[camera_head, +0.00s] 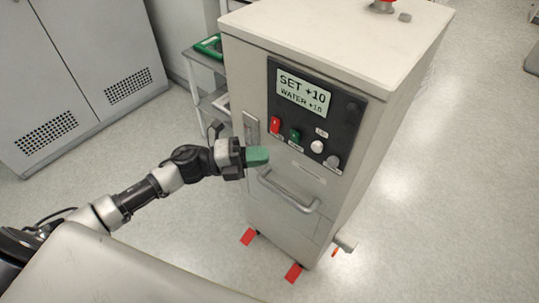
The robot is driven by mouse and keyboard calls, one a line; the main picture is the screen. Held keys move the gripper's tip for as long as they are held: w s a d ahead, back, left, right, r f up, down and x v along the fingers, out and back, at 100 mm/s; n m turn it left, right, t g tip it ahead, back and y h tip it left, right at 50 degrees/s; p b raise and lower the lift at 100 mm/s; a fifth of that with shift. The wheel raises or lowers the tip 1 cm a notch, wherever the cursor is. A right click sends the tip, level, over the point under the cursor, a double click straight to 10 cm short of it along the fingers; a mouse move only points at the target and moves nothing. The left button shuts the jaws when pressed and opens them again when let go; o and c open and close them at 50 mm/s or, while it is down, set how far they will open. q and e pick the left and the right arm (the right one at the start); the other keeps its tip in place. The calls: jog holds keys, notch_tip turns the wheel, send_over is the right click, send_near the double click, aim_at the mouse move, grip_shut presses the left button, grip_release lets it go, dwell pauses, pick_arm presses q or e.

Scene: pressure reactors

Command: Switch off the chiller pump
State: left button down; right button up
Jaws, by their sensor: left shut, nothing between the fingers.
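The chiller (290,195) is a tall pale cabinet right of centre. Its dark control panel (345,120) has a lit display (304,92) reading "SET +10" and "WATER +10". My left gripper (258,156) has green fingertips, is shut and empty, and is just below and left of the switches. Whether it touches the cabinet cannot be told. My right gripper is out of view.
A bar handle (290,192) juts from the cabinet front below my gripper. A side trolley (205,85) with a green item (209,46) stands behind left. Grey cupboards (70,60) stand at the far left. Red floor marks (293,273) lie by the chiller's base.

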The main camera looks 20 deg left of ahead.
pick_arm(q)
jog(key=b+v, duration=0.1)
jog(key=v, duration=0.6)
jog(key=shift+w+a+f+b, duration=0.3)
jog(key=shift+a, duration=0.05)
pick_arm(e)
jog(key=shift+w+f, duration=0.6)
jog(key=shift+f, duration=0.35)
